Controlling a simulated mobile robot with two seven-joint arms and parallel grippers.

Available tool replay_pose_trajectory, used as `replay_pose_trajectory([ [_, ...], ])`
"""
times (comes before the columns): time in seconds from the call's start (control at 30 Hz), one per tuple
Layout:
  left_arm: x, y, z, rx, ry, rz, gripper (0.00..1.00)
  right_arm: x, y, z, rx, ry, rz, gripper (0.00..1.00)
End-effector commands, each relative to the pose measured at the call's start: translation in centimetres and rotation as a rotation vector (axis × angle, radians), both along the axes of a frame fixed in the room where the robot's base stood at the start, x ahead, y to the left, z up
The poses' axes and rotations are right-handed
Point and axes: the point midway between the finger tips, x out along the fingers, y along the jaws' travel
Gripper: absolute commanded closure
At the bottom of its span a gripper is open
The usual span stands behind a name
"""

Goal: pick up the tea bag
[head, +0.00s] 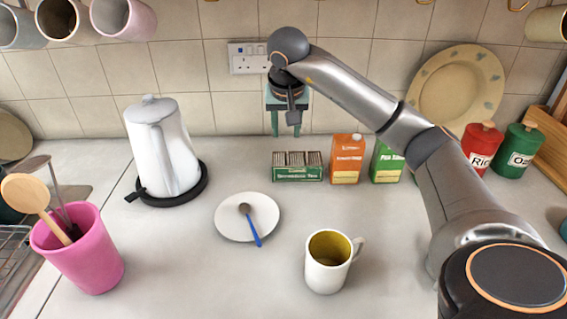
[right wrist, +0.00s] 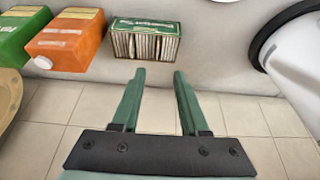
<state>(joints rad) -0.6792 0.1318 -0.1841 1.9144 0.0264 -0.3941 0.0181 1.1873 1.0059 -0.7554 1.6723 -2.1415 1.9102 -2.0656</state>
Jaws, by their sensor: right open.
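A green tea box (head: 298,175) stands on the worktop, open at the top, with several pale tea bags (head: 298,159) packed upright in a row. The box also shows at the top of the right wrist view (right wrist: 122,24), with the tea bags (right wrist: 147,46) facing the fingers. My right gripper (head: 286,133) is open and empty, pointing down above and behind the box, near the tiled wall. In the right wrist view its green fingertips (right wrist: 159,72) are apart, just short of the box. My left gripper is not in view.
An orange carton (head: 346,158) and a green carton (head: 386,162) stand right of the box. A white kettle (head: 165,150) is to the left. A saucer with a spoon (head: 230,223), a mug (head: 327,268) and a pink pot (head: 85,255) stand nearer. Mugs hang above left.

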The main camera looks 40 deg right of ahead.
Motion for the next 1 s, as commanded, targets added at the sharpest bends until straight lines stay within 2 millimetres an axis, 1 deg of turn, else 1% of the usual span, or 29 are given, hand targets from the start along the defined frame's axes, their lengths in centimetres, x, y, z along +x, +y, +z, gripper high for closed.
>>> replay_pose_trajectory([
  [0.03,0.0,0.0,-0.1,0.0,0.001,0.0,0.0,0.2,-0.2,-1.0,0.0,0.005,-0.001,0.56],
  [0.1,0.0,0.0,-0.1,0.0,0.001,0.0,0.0,0.5,-0.5,-1.9,0.001,0.003,0.001,0.56],
  [0.37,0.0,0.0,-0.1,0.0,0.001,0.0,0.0,1.0,-1.1,-3.8,0.003,0.002,0.0,0.56],
  [0.6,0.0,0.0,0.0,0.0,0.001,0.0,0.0,1.6,-2.2,-7.0,0.003,0.002,0.0,0.56],
  [0.73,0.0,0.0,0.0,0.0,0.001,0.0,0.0,1.9,-2.4,-7.8,0.003,-0.001,0.002,0.56],
  [0.93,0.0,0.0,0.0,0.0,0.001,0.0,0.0,1.9,-2.4,-7.8,0.002,-0.002,0.002,0.56],
  [0.97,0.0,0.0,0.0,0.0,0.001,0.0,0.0,1.9,-2.4,-7.8,0.002,-0.002,0.002,0.57],
  [1.0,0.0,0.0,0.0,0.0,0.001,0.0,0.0,1.9,-2.4,-7.8,0.002,-0.002,0.002,0.62],
])
